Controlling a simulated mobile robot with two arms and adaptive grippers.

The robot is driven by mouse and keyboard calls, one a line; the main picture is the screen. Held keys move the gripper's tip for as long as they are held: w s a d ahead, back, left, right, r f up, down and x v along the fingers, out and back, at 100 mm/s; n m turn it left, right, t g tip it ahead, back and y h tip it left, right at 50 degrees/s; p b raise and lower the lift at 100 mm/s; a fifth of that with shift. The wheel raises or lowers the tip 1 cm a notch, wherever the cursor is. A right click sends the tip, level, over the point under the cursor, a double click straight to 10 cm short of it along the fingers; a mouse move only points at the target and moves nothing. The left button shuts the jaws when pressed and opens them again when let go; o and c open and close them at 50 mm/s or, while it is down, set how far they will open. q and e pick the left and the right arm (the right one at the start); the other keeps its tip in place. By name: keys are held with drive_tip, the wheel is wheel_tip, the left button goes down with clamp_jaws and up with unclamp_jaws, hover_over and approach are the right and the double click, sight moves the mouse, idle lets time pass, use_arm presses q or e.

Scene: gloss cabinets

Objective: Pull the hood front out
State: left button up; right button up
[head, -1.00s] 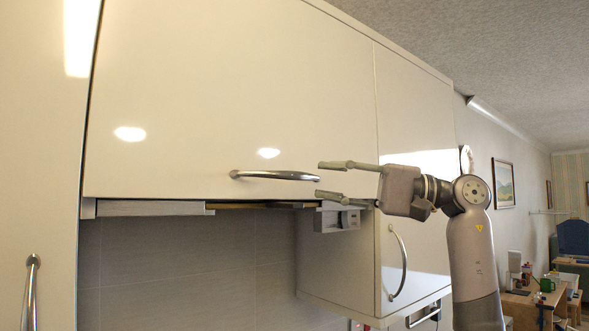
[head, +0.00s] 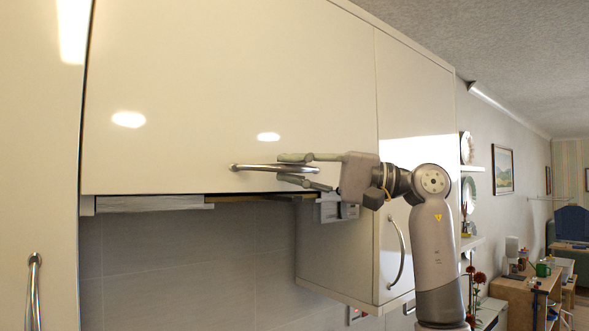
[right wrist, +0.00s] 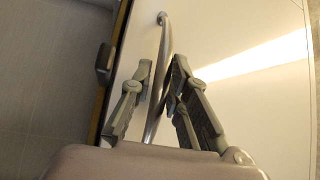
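The hood front (head: 200,90) is a large glossy cream panel, which looks shut, with a curved metal bar handle (head: 250,167) low on it. My right gripper (head: 283,169) is at the right part of this handle, one finger above the bar and one below. In the right wrist view the handle (right wrist: 163,40) runs between the two fingers of the right gripper (right wrist: 161,68). The fingers stand apart, with small gaps to the bar; no firm contact shows. My left gripper is not in view.
A grey and wooden strip (head: 150,203) runs under the panel. A cabinet (head: 405,130) with an upright handle (head: 397,255) adjoins on the right. A tall door (head: 35,150) is at the left. Shelves and a desk (head: 515,285) lie farther right.

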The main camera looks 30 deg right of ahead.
clamp_jaws()
drive_tip(key=shift+s+f, duration=0.1)
idle(0.4)
drive_tip(key=s+b, duration=0.1)
drive_tip(key=s, duration=0.1)
drive_tip(key=s+b, duration=0.1)
drive_tip(key=s, duration=0.1)
drive_tip(key=shift+s+d+f, duration=0.2)
drive_tip(key=shift+s, duration=0.1)
drive_tip(key=s, duration=0.6)
drive_tip(key=shift+s+d+r+b, duration=0.2)
drive_tip(key=shift+s+r+b, duration=0.05)
drive_tip(key=shift+s+b, duration=0.1)
drive_tip(key=shift+w, duration=0.15)
drive_tip(key=shift+o, duration=2)
unclamp_jaws()
